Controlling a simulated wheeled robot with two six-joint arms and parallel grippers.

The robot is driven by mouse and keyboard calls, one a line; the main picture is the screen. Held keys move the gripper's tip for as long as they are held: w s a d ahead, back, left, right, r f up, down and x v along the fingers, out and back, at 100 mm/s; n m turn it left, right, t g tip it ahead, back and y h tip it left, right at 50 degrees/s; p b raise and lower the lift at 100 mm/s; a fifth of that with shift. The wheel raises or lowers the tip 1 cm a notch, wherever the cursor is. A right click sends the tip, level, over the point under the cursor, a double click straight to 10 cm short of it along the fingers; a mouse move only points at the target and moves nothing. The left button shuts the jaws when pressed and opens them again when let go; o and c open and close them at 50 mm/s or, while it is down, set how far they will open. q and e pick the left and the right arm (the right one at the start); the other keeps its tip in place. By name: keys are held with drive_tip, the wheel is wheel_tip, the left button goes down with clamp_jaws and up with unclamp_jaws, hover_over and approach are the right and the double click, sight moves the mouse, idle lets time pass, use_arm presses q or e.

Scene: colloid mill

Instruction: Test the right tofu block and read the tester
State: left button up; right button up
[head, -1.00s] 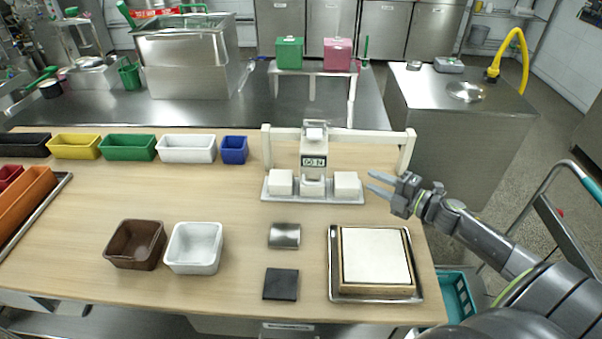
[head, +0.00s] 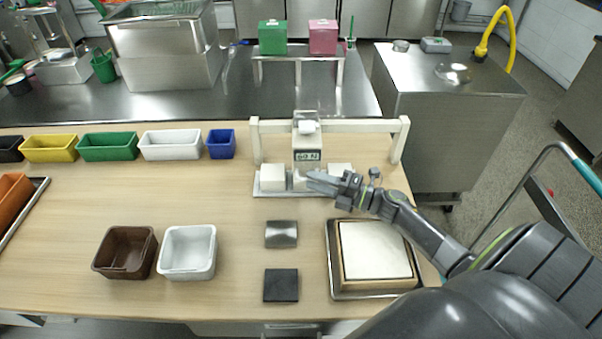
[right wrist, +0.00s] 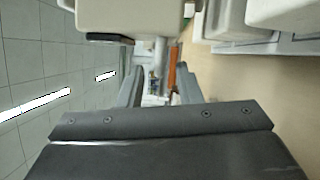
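The tester (head: 307,135) is a white frame with a central head on the wooden table; its small display (head: 307,156) seems to show 60 N, though blurred. The right tofu block (head: 340,168) is white and sits on the tester's tray (head: 262,192), partly hidden behind my right gripper. The middle block (head: 299,181) is under the head, and the left block (head: 272,177) is clear. My right gripper (head: 314,180) is in front of the head and blocks. In the right wrist view my fingers (right wrist: 160,88) are apart with nothing seen between them. My left gripper is not in view.
A tray with a large tofu slab (head: 375,250) lies at the right. A metal piece (head: 281,234) and a black square (head: 281,285) lie left of it. Brown (head: 124,252) and white (head: 187,252) bins stand further left. Coloured bins line the back left.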

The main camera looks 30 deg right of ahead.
drive_tip(key=shift+p+x, duration=0.5)
drive_tip(key=shift+x, duration=1.75)
drive_tip(key=shift+c, duration=0.2)
clamp_jaws()
